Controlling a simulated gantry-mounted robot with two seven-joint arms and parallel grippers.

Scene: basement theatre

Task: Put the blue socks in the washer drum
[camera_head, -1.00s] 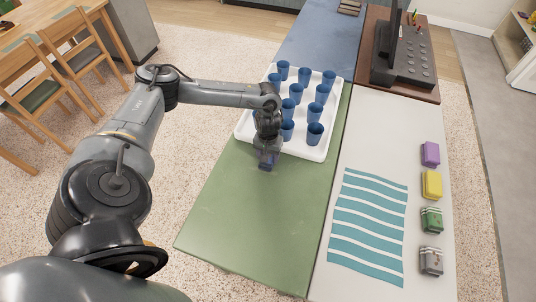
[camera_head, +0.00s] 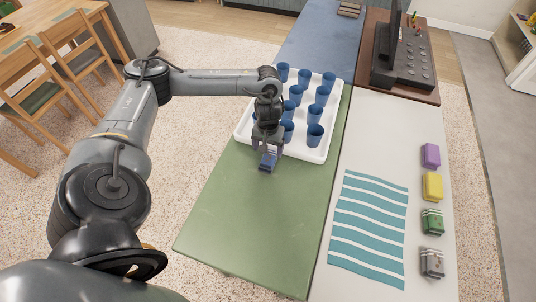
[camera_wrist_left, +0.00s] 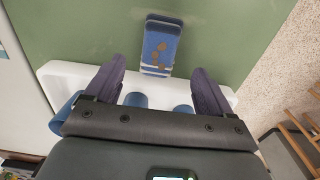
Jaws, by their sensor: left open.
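The blue socks, a small folded blue bundle with brownish spots (camera_wrist_left: 160,47), lie on the green table section. They also show in the head view (camera_head: 268,162), just in front of the white tray. My left gripper (camera_head: 268,147) is open above the tray's front edge, pointing down near the socks. In the left wrist view its two purple fingers (camera_wrist_left: 158,68) are spread wide, with the socks ahead of and between their tips, not gripped. No washer drum is in view. My right gripper is not in view.
A white tray (camera_head: 241,132) of several blue cups (camera_head: 314,134) stands right behind the socks. Teal strips (camera_head: 368,224) and purple, yellow, green and grey folded bundles (camera_head: 432,186) lie on the white section. The green section's front (camera_head: 255,225) is clear.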

